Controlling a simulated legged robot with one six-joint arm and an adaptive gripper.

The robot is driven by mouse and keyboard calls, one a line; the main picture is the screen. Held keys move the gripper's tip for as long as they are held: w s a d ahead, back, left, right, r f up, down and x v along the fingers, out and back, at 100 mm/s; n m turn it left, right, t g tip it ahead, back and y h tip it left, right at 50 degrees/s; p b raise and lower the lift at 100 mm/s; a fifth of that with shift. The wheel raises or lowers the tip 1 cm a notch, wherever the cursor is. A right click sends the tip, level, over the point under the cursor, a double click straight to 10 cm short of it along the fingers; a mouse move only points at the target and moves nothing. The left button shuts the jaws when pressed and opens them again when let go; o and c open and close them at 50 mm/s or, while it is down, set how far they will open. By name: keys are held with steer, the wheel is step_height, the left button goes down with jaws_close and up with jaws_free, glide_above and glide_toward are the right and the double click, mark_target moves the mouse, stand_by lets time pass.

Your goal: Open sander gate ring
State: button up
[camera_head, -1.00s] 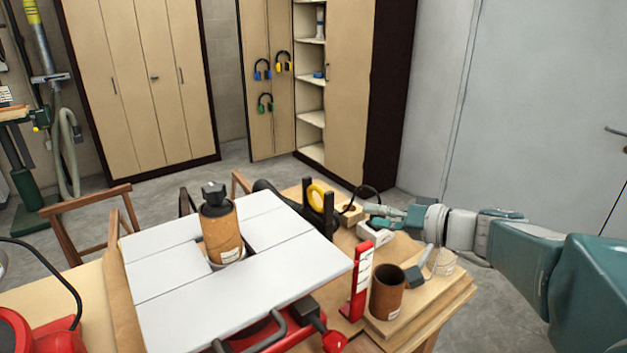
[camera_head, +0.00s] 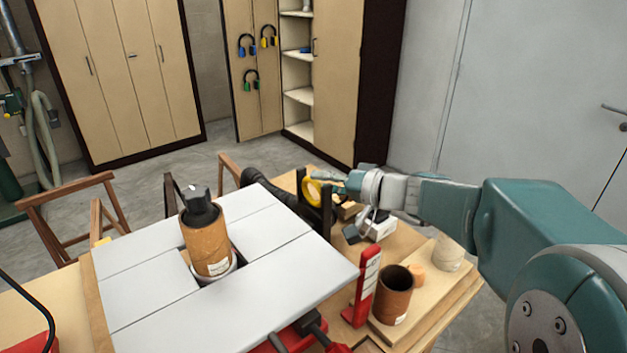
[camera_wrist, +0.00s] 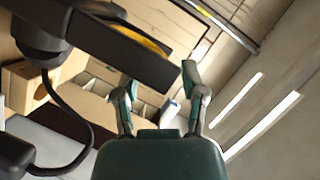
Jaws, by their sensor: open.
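The yellow ring (camera_head: 312,192) sits between two upright black posts of the gate (camera_head: 327,213) at the back of the workbench. In the wrist view, part of the yellow ring (camera_wrist: 140,38) shows behind the black gate bar (camera_wrist: 125,52), which hides the rest. My gripper (camera_head: 335,177) reaches in from the right, close to the ring and the right post. In the wrist view my gripper (camera_wrist: 160,90) has its two fingers apart with nothing between them. The right fingertip is near the bar's end; I cannot tell whether they touch.
The sander's grey table (camera_head: 230,300) with a brown sanding drum (camera_head: 207,243) is at left. A red stand (camera_head: 366,287), a brown tube (camera_head: 393,295) and a pale cylinder (camera_head: 448,253) are at right. A black cable (camera_wrist: 88,140) loops near the gate in the wrist view.

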mark_target(312, 181)
steer(key=shift+x, duration=1.5)
steer(key=shift+s+d, duration=0.15)
jaws_close()
